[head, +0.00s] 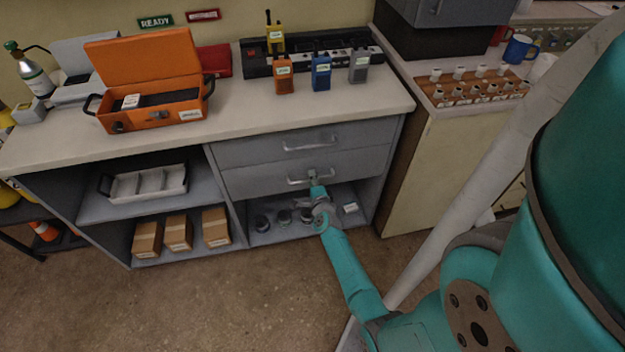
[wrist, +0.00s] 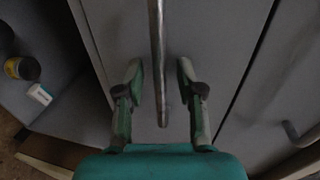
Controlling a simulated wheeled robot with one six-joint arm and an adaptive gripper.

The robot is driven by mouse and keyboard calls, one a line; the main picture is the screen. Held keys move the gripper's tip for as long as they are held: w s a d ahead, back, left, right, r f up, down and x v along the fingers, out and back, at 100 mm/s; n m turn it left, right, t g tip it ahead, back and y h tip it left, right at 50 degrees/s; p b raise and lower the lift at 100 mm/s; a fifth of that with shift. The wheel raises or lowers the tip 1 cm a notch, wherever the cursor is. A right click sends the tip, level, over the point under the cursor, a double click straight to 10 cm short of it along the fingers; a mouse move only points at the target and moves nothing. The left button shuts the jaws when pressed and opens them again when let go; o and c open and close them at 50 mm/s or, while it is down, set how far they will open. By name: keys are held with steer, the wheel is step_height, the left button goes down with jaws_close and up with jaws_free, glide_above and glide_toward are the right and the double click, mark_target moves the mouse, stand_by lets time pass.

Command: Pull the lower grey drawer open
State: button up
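The lower grey drawer (head: 250,180) sits under the upper grey drawer (head: 250,149) in the right part of the counter. Its front looks about flush with the one above. Its metal bar handle (head: 296,182) is partly covered by my gripper (head: 317,188) in the head view. In the wrist view, my gripper (wrist: 160,84) is open, with one finger on each side of the bar handle (wrist: 157,50). Gaps show between the bar and both fingers. The handle runs upward out of the frame there.
The upper drawer's handle (wrist: 298,134) shows at the wrist view's right. Below the lower drawer is an open shelf with several small items and a white box (head: 350,208). A beige cabinet (head: 440,170) stands to the right. The floor (head: 220,290) in front is clear.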

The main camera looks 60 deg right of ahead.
steer(key=shift+w+d, duration=0.1)
jaws_close()
stand_by(0.3)
steer(key=f+v, duration=0.3)
steer(key=v, duration=1.1)
steer(key=s+f+v, duration=0.1)
steer(key=f+v, duration=0.2)
steer(key=v, duration=1.2)
steer(key=shift+a, duration=0.45)
steer(key=shift+s, duration=0.1)
jaws_free()
